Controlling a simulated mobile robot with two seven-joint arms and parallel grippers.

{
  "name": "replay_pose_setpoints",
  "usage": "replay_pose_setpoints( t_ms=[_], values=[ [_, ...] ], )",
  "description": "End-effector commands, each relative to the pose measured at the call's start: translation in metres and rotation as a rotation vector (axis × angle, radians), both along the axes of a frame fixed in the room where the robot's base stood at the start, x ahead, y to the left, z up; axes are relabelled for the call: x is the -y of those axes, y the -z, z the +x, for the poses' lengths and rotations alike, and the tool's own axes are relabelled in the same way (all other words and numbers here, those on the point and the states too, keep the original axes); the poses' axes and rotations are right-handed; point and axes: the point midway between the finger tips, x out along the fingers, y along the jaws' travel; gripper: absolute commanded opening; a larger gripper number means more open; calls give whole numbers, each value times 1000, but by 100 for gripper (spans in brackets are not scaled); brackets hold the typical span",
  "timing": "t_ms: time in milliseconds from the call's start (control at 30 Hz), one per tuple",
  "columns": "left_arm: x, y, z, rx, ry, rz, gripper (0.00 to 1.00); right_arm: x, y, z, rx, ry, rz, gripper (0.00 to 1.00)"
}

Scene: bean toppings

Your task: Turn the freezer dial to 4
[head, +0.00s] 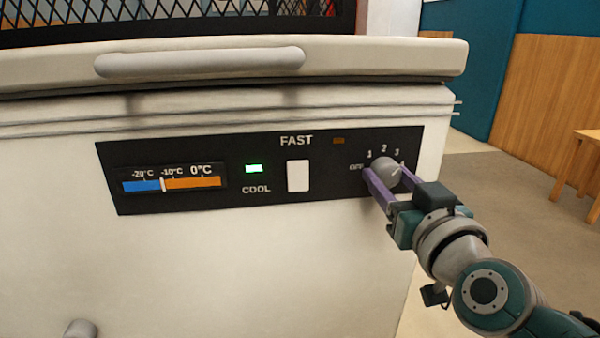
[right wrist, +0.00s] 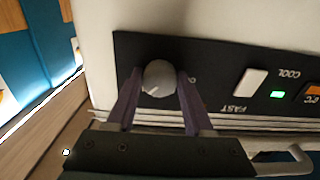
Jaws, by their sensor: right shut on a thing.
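The freezer dial (head: 385,171) is a round grey knob at the right end of the black control panel (head: 240,199). OFF, 1, 2 and 3 show around it; no 4 is readable, as my gripper covers the dial's right side. The light mark on the knob points up and right, near the 3. My right gripper (head: 387,176) has its purple fingers on either side of the dial and is shut on it. The right wrist view also shows the dial (right wrist: 159,76) between the fingers. My left gripper is not in view.
The white freezer (head: 240,265) has a lid with a long handle (head: 200,63) above the panel. The panel holds a temperature scale (head: 172,184), a lit green COOL light (head: 254,169) and a white FAST switch (head: 298,176). A wooden table (head: 582,165) stands far right.

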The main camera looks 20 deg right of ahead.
Motion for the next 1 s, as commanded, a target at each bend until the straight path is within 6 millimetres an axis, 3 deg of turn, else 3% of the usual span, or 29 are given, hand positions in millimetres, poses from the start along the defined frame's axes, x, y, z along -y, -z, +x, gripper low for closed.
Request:
replay_pose_setpoints(
  t_ms=[33,233,567,1000],
  values=[
    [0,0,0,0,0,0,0,0,0,0,0,0,0,22],
    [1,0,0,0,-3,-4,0,0,0,0,0,0,0,0],
    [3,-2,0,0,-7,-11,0,0,0,0,8,-1,38,0],
    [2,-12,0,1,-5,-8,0,-1,-1,0,80,-1,332,0]
  ],
)
